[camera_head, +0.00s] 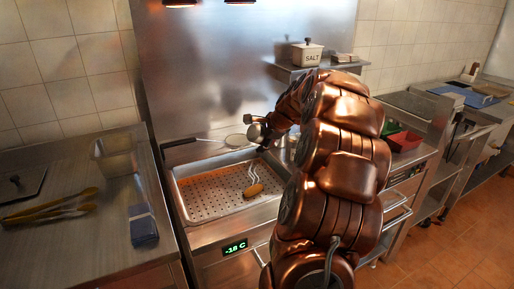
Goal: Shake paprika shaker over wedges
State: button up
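A single golden-brown wedge-like piece (254,190), with white wavy steam lines above it, lies on the perforated metal pan (205,193). My copper arm reaches in from the lower right. Its far end, with my gripper (262,140), is small and partly hidden by the arm, above the back edge of the pan. A small metallic object (255,131) shows at the gripper; it may be a shaker, but I cannot tell, nor whether the fingers are closed on it. No clearly readable paprika shaker shows. Other wedges, if any, are hidden.
A round strainer (236,140) with a dark handle lies behind the pan. A metal container (115,155), tongs (52,211) and a dark blue folded cloth (143,226) are on the left counter. A red container (403,140) sits right.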

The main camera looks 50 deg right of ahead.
jog(key=shift+s+d+f+n+h+b, duration=0.15)
jog(key=shift+d+f+n+h+b, duration=0.3)
jog(key=shift+f+h+b, duration=0.45)
jog(key=shift+d+r+h, duration=0.2)
jog(key=shift+r+h, duration=0.1)
jog(key=shift+r, duration=0.1)
jog(key=n+h, duration=0.1)
jog(key=h+b, duration=0.1)
jog(key=h, duration=0.1)
jog(key=shift+d+f+n+g, duration=0.15)
jog(key=shift+n+g, duration=0.2)
jog(key=shift+g, duration=0.05)
jog(key=shift+f+n+h+b, duration=0.15)
jog(key=shift+n+h+b, duration=0.45)
jog(key=shift+h, duration=0.4)
jog(key=h+b, duration=0.1)
jog(key=n+h+b, duration=0.1)
jog(key=b, duration=0.1)
jog(key=shift+d+f+h, duration=0.15)
jog(key=shift+d+h, duration=0.05)
jog(key=shift+h, duration=0.1)
jog(key=shift+n+h+b, duration=0.3)
jog(key=shift+b, duration=0.25)
jog(key=shift+r, duration=0.2)
